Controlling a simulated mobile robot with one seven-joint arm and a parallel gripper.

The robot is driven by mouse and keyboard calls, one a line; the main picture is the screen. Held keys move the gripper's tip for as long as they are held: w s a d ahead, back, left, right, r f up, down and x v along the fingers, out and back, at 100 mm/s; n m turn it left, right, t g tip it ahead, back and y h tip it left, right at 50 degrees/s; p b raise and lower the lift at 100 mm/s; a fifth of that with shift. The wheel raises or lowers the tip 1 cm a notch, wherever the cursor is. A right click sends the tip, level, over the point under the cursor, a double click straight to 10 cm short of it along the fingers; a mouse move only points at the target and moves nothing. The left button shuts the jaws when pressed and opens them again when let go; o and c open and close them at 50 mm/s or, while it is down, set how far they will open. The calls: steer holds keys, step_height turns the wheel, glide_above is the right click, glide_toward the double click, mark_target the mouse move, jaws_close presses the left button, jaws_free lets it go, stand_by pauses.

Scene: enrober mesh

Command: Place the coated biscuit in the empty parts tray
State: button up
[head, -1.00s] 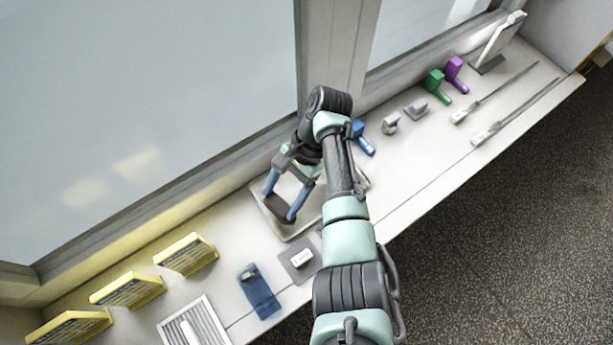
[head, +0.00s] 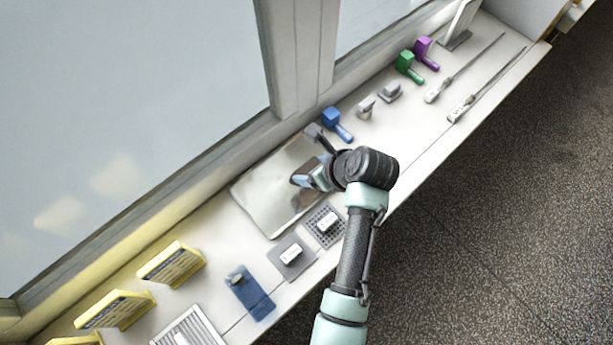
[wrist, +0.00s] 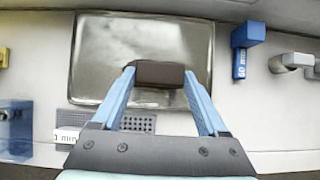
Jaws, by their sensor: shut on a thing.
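The coated biscuit (wrist: 160,74) is a dark brown slab. In the wrist view my gripper (wrist: 160,78) is shut on it, with a blue finger at each end. The shallow metal tray (wrist: 140,40) looks empty and lies on the bench beyond and below the biscuit. In the wrist view the biscuit overlaps the tray's middle right part; its exact height cannot be told. In the head view my gripper (head: 306,178) is over the right part of the tray (head: 262,205). The biscuit is hard to make out there.
A blue handled block (head: 334,120) stands right of the tray. A perforated plate (head: 314,234) and a grey plate (head: 282,267) carry white labels in front. A blue holder (head: 255,300) and yellow racks (head: 170,264) are at left. The window wall runs behind.

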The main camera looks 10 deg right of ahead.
steer(key=shift+f, duration=2.75)
steer(key=shift+f, duration=0.2)
steer(key=o, duration=0.9)
steer(key=v, duration=1.2)
steer(key=w+r+n+t+h, duration=0.25)
steer(key=w+r+n, duration=0.3)
steer(key=r, duration=0.35)
steer(key=w+r+n+t+h, duration=0.1)
steer(key=w+r+n+t, duration=0.4)
steer(key=r, duration=0.5)
step_height(320, 180, up, 15)
steer(key=w+a+n+t, duration=0.2)
steer(key=w+n+t, duration=0.1)
steer(key=n+t, duration=0.15)
steer(key=s+a+r+n+t, duration=0.2)
steer(key=s+r+n+t, duration=0.1)
steer(key=r, duration=0.6)
steer(key=s+a+r+n+t, duration=0.2)
steer(key=s+r+n, duration=0.4)
steer(key=r, duration=0.4)
steer(key=s+a+r+n+t, duration=0.2)
steer(key=s+r+n+t, duration=0.3)
steer(key=r, duration=0.5)
steer(key=shift+s+a+r, duration=0.1)
steer(key=shift+s+a, duration=0.2)
steer(key=shift+s, duration=0.1)
